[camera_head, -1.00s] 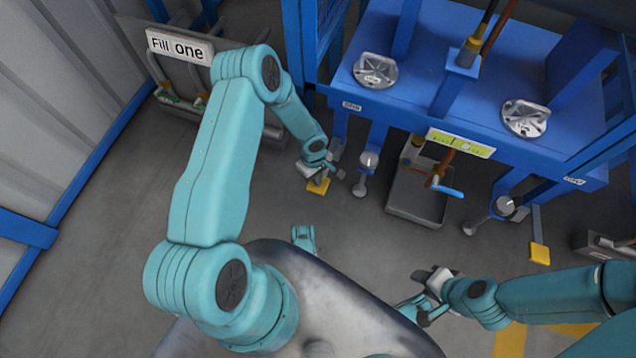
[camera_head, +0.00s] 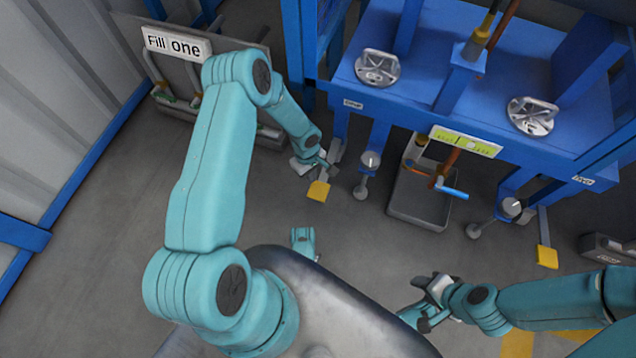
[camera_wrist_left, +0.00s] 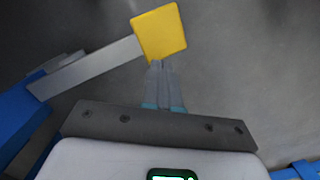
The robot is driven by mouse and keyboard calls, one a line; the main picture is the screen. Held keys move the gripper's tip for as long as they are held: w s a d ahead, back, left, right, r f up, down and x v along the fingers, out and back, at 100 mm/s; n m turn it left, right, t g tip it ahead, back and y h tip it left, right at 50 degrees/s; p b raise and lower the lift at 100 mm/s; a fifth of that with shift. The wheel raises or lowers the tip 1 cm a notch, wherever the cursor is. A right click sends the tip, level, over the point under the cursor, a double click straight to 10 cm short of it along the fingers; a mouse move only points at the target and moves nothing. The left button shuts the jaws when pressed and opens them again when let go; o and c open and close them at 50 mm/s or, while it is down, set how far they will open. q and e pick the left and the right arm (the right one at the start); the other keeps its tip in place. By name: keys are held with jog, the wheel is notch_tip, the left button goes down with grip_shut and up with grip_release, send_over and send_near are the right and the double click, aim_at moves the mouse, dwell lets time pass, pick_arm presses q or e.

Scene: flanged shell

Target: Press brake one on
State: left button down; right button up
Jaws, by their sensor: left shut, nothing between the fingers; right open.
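A yellow pedal (camera_head: 318,191) on a grey lever stands low at the left front of the blue frame; I take it for brake one. It also shows in the left wrist view (camera_wrist_left: 160,32), with its lever running left to a blue part. My left gripper (camera_head: 328,168) is shut and empty, right beside the pedal. In the left wrist view its closed fingertips (camera_wrist_left: 160,66) overlap the pedal's lower edge; I cannot tell whether they touch it. My right gripper (camera_head: 418,293) is open and empty, away from the pedal near my body.
A second yellow pedal (camera_head: 547,257) is at the right of the blue frame (camera_head: 380,103). A grey box (camera_head: 420,200) with a blue-handled lever (camera_head: 452,191) stands between them. A "Fill one" sign (camera_head: 175,44) is at the back left.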

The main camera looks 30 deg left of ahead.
pick_arm(q)
notch_tip(320, 180, up, 8)
jog(key=p, duration=0.5)
jog(key=shift+a, duration=0.45)
jog(key=shift+w, duration=0.15)
